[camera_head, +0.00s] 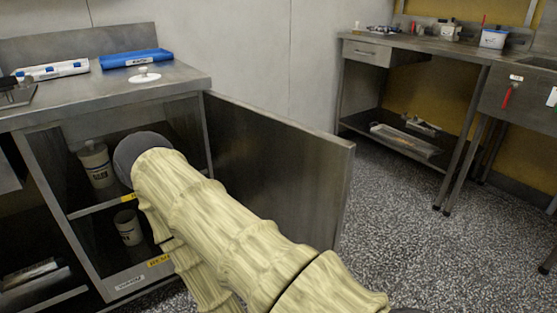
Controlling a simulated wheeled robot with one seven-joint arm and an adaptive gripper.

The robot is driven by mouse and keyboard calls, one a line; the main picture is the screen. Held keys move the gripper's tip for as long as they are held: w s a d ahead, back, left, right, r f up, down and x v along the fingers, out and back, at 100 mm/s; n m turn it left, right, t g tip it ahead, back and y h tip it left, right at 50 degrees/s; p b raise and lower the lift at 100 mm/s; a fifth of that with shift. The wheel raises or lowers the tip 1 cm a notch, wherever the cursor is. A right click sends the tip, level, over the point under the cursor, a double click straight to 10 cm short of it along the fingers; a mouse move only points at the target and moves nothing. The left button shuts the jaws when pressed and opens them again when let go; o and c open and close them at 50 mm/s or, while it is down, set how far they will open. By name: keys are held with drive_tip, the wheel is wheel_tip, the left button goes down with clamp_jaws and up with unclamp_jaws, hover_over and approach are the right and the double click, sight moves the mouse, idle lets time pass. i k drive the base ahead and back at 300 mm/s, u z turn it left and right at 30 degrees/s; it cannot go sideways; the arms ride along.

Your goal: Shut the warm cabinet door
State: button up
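The warm cabinet door (280,165) is a flat grey metal panel hinged at the right side of the cabinet opening. It stands wide open, swung out to the right over the floor. The warm cabinet (52,205) is open at the front, with a white tub (96,163) on its upper shelf and another pale tub (128,227) below. My arm, in a cream sleeve, crosses in front of the opening and hides part of the inside and the door's lower left part. My gripper does not show.
The bench top (105,88) above the cabinet holds a blue tray (136,58), a white tray (52,71) and a white lidded disc (144,76). Speckled floor (400,225) is clear right of the door. A steel bench (420,48) stands at the back right.

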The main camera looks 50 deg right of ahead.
sight(294, 175)
drive_tip(key=k, duration=0.9)
drive_tip(key=z, duration=2.15)
drive_tip(key=i, duration=2.35)
drive_tip(key=u, duration=2.6)
